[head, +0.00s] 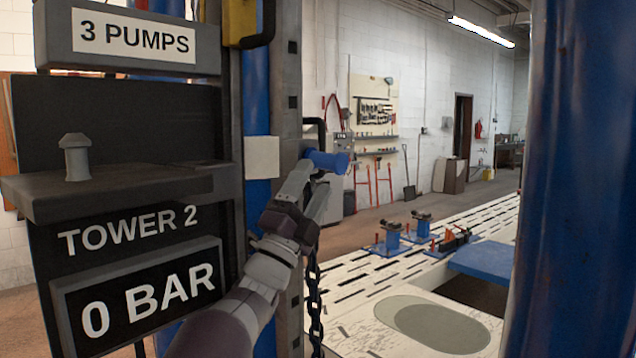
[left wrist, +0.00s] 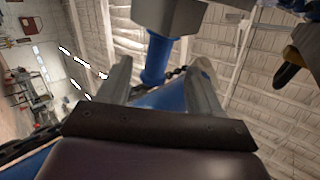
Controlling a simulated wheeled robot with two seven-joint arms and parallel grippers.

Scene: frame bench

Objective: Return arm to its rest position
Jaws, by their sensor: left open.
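My left gripper (head: 318,178) is raised in front of the blue tower, its arm coming up from the bottom of the head view. Its fingers are open, and they show spread apart in the left wrist view (left wrist: 160,80). A short blue cylindrical part (head: 328,161) is at the fingertips in the head view. In the left wrist view, a blue cylinder (left wrist: 158,60) under a grey block (left wrist: 170,14) shows between the fingers, with gaps on both sides. I cannot tell how far beyond the fingertips it is. My right gripper is not in view.
A dark panel marked Tower 2 with a 0 BAR display (head: 140,298) and a shelf (head: 115,190) stand close at left. A chain (head: 314,300) hangs below the gripper. A blue post (head: 575,180) stands at right. The slotted bench (head: 380,285) lies between.

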